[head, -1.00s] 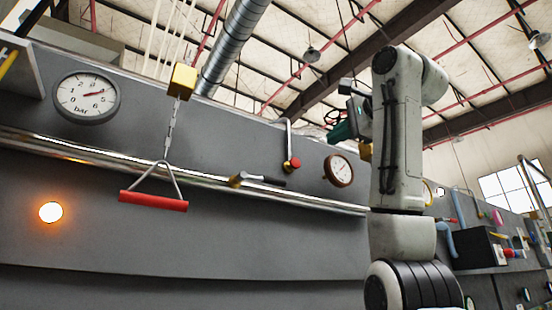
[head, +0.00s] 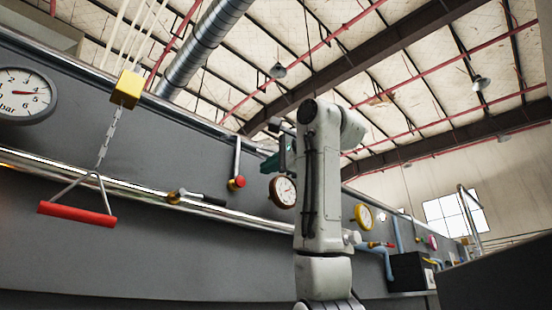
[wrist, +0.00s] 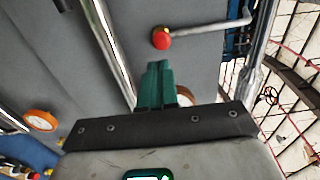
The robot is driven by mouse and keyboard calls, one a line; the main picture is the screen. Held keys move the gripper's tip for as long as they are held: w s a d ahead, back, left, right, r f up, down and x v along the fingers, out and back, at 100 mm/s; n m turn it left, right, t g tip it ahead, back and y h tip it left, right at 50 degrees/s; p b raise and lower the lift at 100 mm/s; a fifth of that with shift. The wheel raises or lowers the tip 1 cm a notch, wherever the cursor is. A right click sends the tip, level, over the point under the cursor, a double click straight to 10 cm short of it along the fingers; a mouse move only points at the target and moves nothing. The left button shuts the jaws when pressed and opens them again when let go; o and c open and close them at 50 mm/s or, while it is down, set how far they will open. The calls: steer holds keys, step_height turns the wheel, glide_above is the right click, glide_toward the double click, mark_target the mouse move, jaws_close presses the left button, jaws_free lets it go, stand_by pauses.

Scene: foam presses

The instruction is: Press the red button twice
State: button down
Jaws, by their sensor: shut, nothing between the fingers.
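A round red button (head: 236,183) with a yellow collar shows on the grey wall, at the lower end of a bent grey pipe or lever. In the wrist view the red button (wrist: 161,40) is at the top centre, beyond the fingertips. My gripper (wrist: 158,66) has green fingers that are shut and empty. The tips point toward the button, with a gap between them in the picture; the true distance is hard to judge. In the head view my gripper (head: 284,152) is to the right of the button and partly hidden by my arm.
A red bar handle (head: 77,214) hangs by a chain from a yellow block (head: 128,90). A valve with a black handle (head: 196,197) sits along the shiny rail. A brown-rimmed gauge (head: 283,191) is right of the button. A dark panel (head: 497,282) fills the lower right.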

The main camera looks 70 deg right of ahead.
mark_target(241, 182)
steer(key=p+x, duration=0.3)
steer(key=x, duration=0.5)
steer(key=shift+w+r, duration=0.1)
steer(key=shift+w, duration=0.1)
steer(key=shift+w+d+p, duration=0.25)
steer(key=shift+w+p, duration=0.1)
